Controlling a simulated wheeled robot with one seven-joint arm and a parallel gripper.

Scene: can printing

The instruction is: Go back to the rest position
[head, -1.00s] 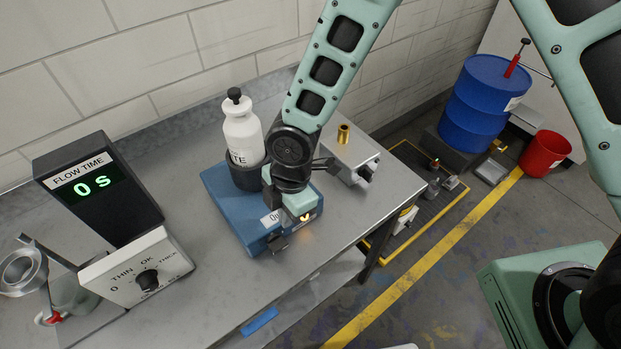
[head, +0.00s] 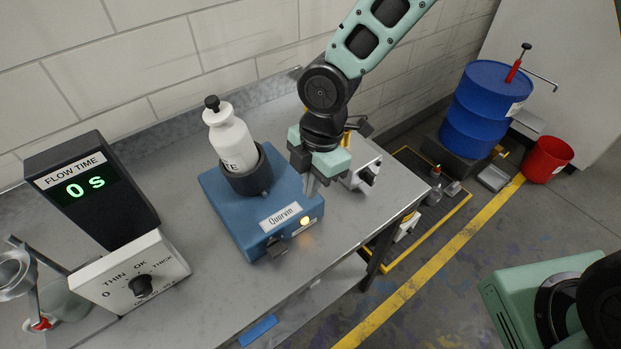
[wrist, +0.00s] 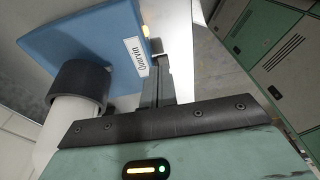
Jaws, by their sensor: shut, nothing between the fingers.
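My gripper (head: 311,190) is shut and empty. In the head view it hangs just above the right edge of a blue machine labelled Quorvin (head: 262,215), which has a lit amber lamp. A white bottle (head: 231,142) with a black cap sits tilted in the dark round holder (head: 262,176) on that machine. The wrist view shows the closed fingers (wrist: 157,85) beside the blue machine (wrist: 95,40), with the dark holder (wrist: 80,85) and white bottle at the left.
A light box with a black knob (head: 366,176) stands close right of my gripper. A display (head: 92,185) reads 0 s, with a THIN/OK/THICK dial box (head: 135,275) before it.

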